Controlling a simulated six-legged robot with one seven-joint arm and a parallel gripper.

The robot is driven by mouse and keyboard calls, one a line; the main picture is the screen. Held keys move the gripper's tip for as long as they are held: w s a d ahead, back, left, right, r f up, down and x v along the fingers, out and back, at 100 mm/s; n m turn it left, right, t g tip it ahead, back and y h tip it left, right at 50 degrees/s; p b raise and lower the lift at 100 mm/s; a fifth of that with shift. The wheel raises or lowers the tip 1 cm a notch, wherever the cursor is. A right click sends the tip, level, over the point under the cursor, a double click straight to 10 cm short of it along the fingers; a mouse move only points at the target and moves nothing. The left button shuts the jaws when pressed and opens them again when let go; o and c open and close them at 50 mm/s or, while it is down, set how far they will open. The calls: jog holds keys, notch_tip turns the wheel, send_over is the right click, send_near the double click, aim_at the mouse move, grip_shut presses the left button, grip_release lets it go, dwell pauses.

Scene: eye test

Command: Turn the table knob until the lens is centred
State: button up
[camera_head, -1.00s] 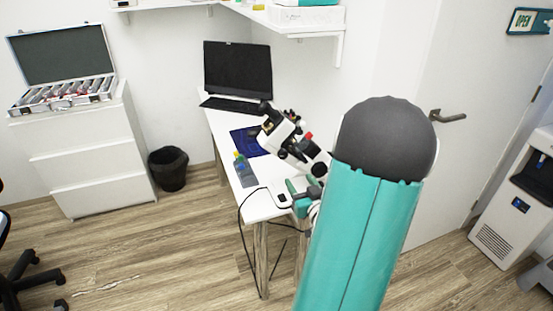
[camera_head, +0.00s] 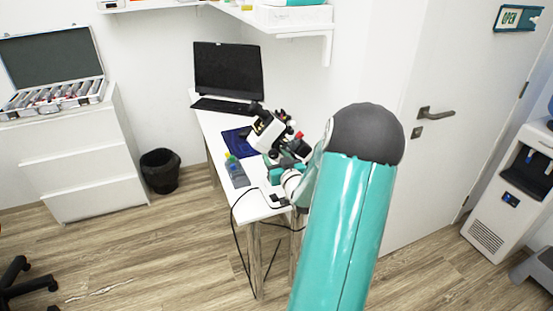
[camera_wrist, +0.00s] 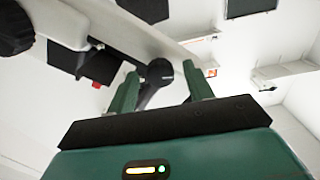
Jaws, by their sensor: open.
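A white and black microscope-like instrument (camera_head: 268,132) stands on the white table (camera_head: 212,122) in the head view. My gripper (camera_wrist: 161,77) is open, with its two green fingers apart in the wrist view. A black round-ended knob (camera_wrist: 159,69) on a dark stem shows between the fingers, with a gap to each; I cannot tell its depth. The white body of the instrument and a large black part (camera_wrist: 14,28) fill the upper left there. In the head view my teal gripper is low beside the instrument's base, partly behind my arm. I cannot make out the lens.
A black cable (camera_head: 234,225) hangs from the front. A bin (camera_head: 160,172) stands left.

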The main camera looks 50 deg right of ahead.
jog(key=c, duration=1)
jog(key=shift+o, duration=0.2)
jog(key=shift+m, duration=1)
jog(key=o, duration=1)
jog(key=shift+c, duration=0.2)
jog(key=v, duration=1.4)
